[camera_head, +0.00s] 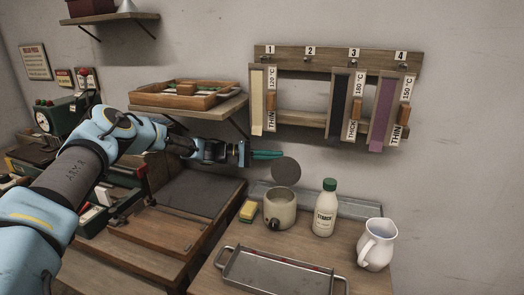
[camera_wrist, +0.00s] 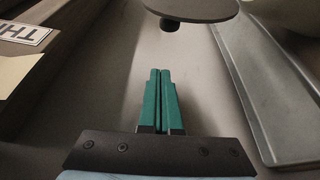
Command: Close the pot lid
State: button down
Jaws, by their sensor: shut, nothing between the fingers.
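The pot (camera_head: 279,211) is a small cream vessel with a dark knob low on its front, standing on the wooden bench. Its round dark grey lid (camera_head: 286,172) stands raised above the pot's back edge, so the pot is open. The lid also shows at the top of the wrist view (camera_wrist: 200,8), with a short dark knob on it. My gripper (camera_head: 281,154) has green fingers, pressed together and empty. It is just above and left of the lid in the head view. In the wrist view the fingertips (camera_wrist: 160,72) are apart from the lid.
A metal tray (camera_head: 280,272) lies in front. A grey trough (camera_head: 357,209) runs along the wall, under a rack of hanging tapes (camera_head: 336,59).

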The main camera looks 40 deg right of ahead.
aim_at(281, 159)
jog(key=shift+s+a+r+p, duration=0.1)
jog(key=shift+s+a+p, duration=0.1)
jog(key=shift+s+p, duration=0.8)
jog(key=shift+s+a+r+p, duration=0.1)
jog(key=shift+s+a+p, duration=0.1)
jog(key=shift+s+p, duration=0.75)
